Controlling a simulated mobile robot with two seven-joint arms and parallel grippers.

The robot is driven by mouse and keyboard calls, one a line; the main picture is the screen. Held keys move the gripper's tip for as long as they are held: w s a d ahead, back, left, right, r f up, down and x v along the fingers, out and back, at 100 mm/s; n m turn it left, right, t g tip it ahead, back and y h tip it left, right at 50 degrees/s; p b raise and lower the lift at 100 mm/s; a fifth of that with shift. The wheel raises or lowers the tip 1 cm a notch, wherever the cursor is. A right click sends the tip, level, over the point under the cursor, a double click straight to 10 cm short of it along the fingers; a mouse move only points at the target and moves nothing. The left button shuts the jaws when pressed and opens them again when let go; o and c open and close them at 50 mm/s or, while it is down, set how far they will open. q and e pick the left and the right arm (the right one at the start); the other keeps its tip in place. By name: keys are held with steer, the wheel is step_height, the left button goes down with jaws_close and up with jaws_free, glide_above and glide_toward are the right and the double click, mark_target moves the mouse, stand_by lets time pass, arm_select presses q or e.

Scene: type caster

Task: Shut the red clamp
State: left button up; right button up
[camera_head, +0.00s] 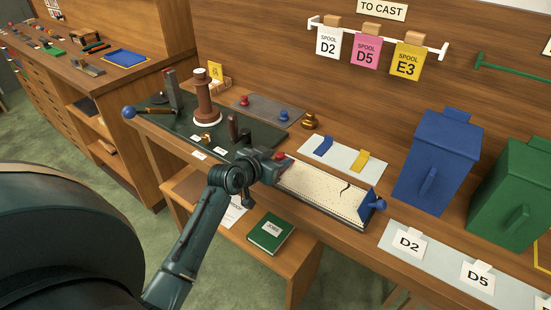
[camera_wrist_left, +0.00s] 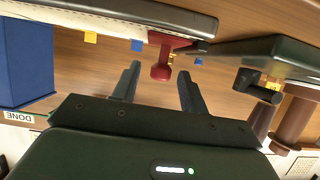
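The red clamp (camera_wrist_left: 161,71) shows in the left wrist view as a red knob on a stem under a red body at the end of a long tray. In the head view only a small red part (camera_head: 281,156) of it shows, at the left end of the speckled tray (camera_head: 320,191); my gripper hides the rest. My left gripper (camera_head: 275,168) is at that end of the tray. In the left wrist view its two fingers (camera_wrist_left: 156,88) are apart, with the knob in the gap just beyond their tips and no visible contact. My right gripper is not in view.
A dark green board (camera_head: 172,121) with a brown spool post (camera_head: 205,98) and levers lies left of the gripper. A blue clamp (camera_head: 374,201) is at the tray's right end. Blue (camera_head: 437,150) and green (camera_head: 511,190) bins stand to the right.

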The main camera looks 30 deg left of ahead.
arm_select(q)
steer(key=shift+s+r, duration=0.1)
steer(key=shift+s, duration=0.2)
steer(key=d+v, duration=0.1)
steer(key=v, duration=1.1)
steer(key=shift+s+a+r, duration=0.2)
steer(key=shift+s+a, duration=0.05)
steer(key=shift+a, duration=0.3)
steer(key=s+d+f+m+g+h, duration=0.1)
steer(key=s+d+f, duration=0.5)
steer(key=d+f, duration=0.3)
steer(key=s+d+f+m+g+h, duration=0.1)
steer(key=s+d+f+g, duration=0.1)
steer(key=s+d+f, duration=0.5)
steer(key=d+f, duration=0.2)
steer(key=shift+d, duration=0.25)
